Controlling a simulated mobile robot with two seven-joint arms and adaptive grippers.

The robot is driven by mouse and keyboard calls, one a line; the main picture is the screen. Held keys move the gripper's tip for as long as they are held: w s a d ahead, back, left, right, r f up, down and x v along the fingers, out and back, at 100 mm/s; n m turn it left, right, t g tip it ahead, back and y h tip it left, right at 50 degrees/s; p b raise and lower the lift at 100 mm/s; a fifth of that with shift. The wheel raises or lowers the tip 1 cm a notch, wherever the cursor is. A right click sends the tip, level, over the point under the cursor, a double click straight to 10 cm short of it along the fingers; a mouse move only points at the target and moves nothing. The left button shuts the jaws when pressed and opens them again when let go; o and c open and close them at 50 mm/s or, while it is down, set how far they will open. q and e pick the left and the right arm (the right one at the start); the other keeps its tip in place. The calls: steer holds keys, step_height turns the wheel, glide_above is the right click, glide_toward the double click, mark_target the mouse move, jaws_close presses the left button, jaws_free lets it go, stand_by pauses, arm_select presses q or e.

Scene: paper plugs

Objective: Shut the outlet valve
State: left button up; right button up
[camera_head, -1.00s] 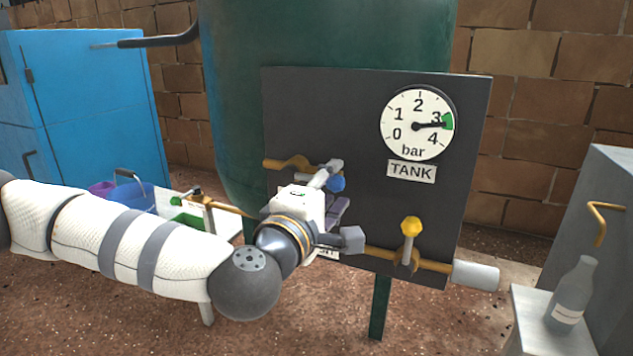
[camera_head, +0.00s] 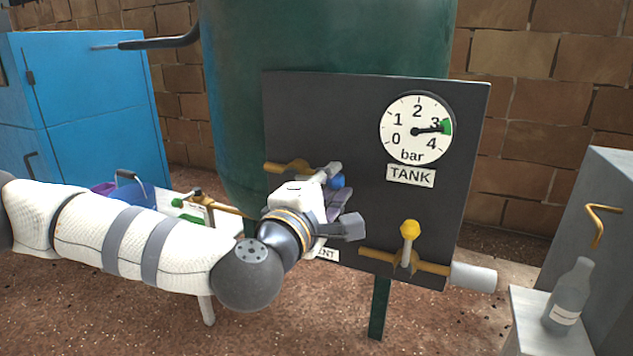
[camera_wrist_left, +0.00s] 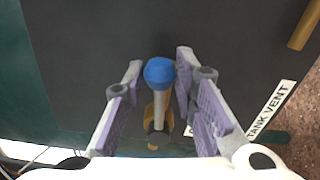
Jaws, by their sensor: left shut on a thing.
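My left gripper (camera_head: 342,196) is shut on the blue-knobbed valve handle (camera_head: 338,181) on the dark panel. In the left wrist view, the blue knob (camera_wrist_left: 159,71) and its metal stem stand between the two finger pads. A TANK VENT label (camera_wrist_left: 270,110) is beside this valve. A second valve with a yellow knob (camera_head: 410,229) sits on a brass pipe at the panel's lower right, its lever upright; no label of its own is readable. The gauge (camera_head: 417,128) marked TANK reads about 3 bar, near its green mark. My right gripper is not in view.
A grey pipe end (camera_head: 473,276) sticks out right of the yellow-knobbed valve. A bottle (camera_head: 569,298) stands on a pale block at the lower right. Panel space between the two valves is partly free.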

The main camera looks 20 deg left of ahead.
arm_select(q)
steer(key=shift+a+r+n, duration=0.15)
steer(key=shift+r+n, duration=0.45)
steer(key=shift+n, duration=0.1)
